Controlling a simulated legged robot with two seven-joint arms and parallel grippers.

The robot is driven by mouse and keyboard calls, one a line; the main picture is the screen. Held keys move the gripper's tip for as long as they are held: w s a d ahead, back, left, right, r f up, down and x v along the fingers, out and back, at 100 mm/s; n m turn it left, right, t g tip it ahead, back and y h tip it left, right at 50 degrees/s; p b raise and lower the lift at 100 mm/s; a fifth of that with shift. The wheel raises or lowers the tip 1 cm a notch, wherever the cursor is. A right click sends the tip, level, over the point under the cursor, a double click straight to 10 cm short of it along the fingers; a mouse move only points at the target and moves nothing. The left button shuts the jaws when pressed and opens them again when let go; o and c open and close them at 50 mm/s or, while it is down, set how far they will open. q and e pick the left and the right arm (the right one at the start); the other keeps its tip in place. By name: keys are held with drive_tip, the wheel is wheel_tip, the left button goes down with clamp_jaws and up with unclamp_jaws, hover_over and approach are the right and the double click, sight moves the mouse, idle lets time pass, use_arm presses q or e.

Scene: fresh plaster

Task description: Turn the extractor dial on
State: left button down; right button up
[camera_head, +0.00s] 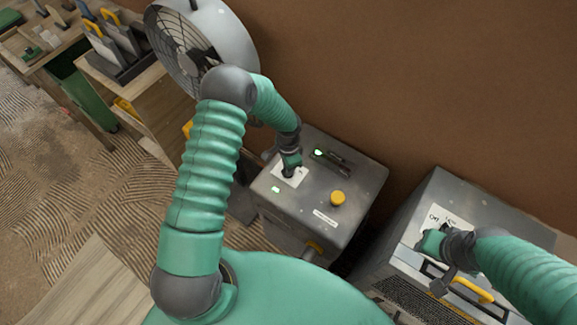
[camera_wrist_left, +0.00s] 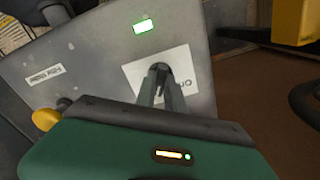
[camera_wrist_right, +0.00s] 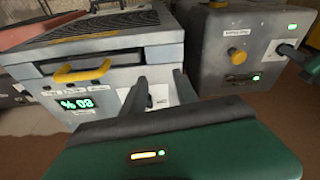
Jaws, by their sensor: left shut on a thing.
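A grey box (camera_head: 353,210) stands in the middle of the head view. It has a white label plate (camera_head: 301,172) on its top, and the plate also shows in the left wrist view (camera_wrist_left: 186,60). My left gripper (camera_head: 290,171) points down at this plate. In the left wrist view its fingers (camera_wrist_left: 159,72) are close together and shut on a small dark dial, mostly hidden between them. Lettering like "ON" is partly covered. My right gripper (camera_wrist_right: 160,84) is open, its fingers apart in front of a dark knob (camera_wrist_right: 157,98) on a second grey box (camera_wrist_right: 105,75).
The first box carries a yellow button (camera_head: 338,198) and a lit green light (camera_head: 276,189). The second box has a yellow handle (camera_head: 474,290) and a lit display (camera_wrist_right: 77,105). A large round fan (camera_head: 183,45) stands behind. Benches with tools (camera_head: 113,40) are at the upper left.

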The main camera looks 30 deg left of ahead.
use_arm(q)
drive_tip(key=shift+w+r+m, duration=0.1)
drive_tip(key=shift+w+m, duration=0.1)
drive_tip(key=shift+m, duration=1)
drive_tip(key=c, duration=1.4)
unclamp_jaws()
drive_tip(key=shift+s, duration=0.1)
drive_tip(key=shift+c, duration=0.2)
wheel_tip(320, 180, up, 17)
drive_tip(key=shift+f, duration=0.2)
